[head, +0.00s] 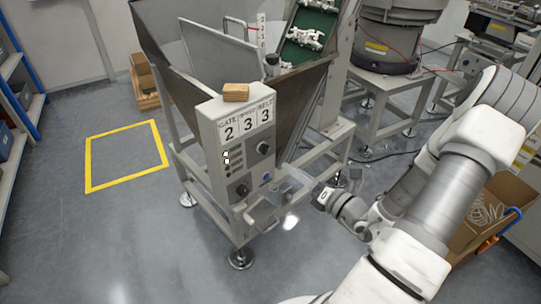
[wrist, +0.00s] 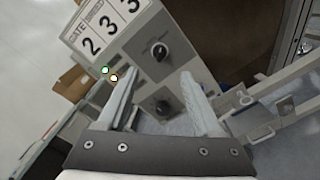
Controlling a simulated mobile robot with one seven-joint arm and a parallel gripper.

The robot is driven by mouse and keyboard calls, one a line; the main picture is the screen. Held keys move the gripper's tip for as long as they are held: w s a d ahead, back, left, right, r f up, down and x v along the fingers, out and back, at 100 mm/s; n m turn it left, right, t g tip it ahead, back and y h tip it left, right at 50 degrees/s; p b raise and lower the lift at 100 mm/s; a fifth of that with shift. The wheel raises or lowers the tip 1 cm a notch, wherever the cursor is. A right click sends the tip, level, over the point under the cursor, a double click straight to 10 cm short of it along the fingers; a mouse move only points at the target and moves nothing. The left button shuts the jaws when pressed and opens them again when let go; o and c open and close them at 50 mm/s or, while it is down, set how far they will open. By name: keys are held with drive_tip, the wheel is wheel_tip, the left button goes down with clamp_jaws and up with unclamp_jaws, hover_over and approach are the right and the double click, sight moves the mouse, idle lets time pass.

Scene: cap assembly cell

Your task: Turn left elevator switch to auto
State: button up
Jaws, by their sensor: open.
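A grey control box (head: 233,150) on the front of a hopper has two black rotary switches. The upper switch (head: 262,148) and the lower switch (head: 242,190) also show in the wrist view, the upper one (wrist: 158,51) just beyond my fingertips, the lower one (wrist: 163,107) seen between my fingers. No elevator or auto label can be read, and the switch settings are too small to tell. My gripper (wrist: 158,80) is open and empty, its two pale fingers pointing at the box face. In the head view my arm reaches in from the right, low beside the box.
The box carries a "2 3 3" label plate (head: 245,126) and small lights. A wooden block (head: 236,92) lies on top. Frame bars (head: 305,160) stand right of the box. A cardboard box (head: 487,212) is at the right.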

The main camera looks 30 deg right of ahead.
sight(267, 151)
drive_tip(key=b+x, duration=0.1)
drive_tip(key=x, duration=0.9)
drive_tip(key=shift+w+b, duration=0.1)
drive_tip(key=shift+b, duration=0.2)
clamp_jaws()
